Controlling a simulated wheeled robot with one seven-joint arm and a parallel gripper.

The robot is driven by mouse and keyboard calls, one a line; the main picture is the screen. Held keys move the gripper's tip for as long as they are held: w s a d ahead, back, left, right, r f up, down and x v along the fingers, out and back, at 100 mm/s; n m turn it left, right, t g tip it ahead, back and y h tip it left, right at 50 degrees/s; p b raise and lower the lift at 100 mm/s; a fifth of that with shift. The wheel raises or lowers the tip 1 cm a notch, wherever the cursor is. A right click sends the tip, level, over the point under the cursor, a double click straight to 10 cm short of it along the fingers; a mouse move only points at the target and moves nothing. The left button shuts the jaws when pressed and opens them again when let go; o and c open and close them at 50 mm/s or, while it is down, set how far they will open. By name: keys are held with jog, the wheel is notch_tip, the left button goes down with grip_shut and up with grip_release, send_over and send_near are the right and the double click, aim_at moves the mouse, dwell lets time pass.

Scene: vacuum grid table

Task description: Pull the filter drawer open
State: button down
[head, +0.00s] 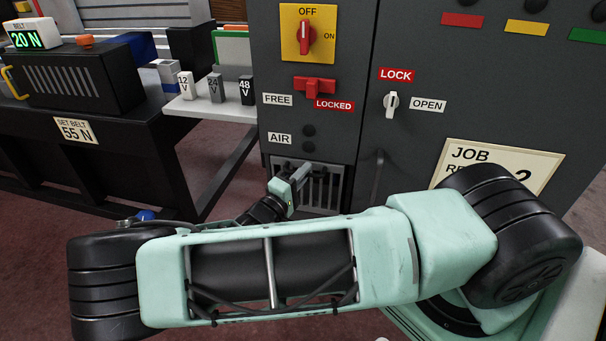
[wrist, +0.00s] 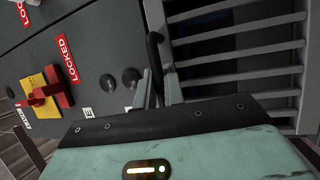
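The filter drawer front is a grey slatted grille (head: 325,190) low on the dark cabinet, under the AIR label; it fills the upper right of the wrist view (wrist: 235,45). A dark bar handle (wrist: 154,50) stands up from its edge in the wrist view. My gripper (head: 301,174) is at the grille in the head view. In the wrist view its two grey fingers (wrist: 158,90) are close together, one on each side of the handle, and look shut on it. The handle is hidden in the head view, and the finger contact is partly hidden.
The cabinet carries a red-handled OFF/ON switch (head: 306,36), a red slide (head: 314,86) beside FREE and LOCKED labels, and a white LOCK/OPEN knob (head: 391,104). A white shelf (head: 212,109) with several voltage blocks stands left. Floor shows between bench and cabinet.

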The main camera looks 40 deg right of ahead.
jog(key=s+a+p, duration=0.2)
jog(key=s+a, duration=0.5)
jog(key=a, duration=0.3)
jog(key=shift+s, duration=0.35)
jog(key=shift+a, duration=0.1)
jog(key=c, duration=1.8)
grip_release()
jog(key=b+v, duration=0.1)
jog(key=v, duration=1.6)
jog(key=shift+s+a+b, duration=0.1)
jog(key=shift+a+b, duration=0.1)
jog(key=shift+b, duration=0.2)
jog(key=shift+d, duration=0.1)
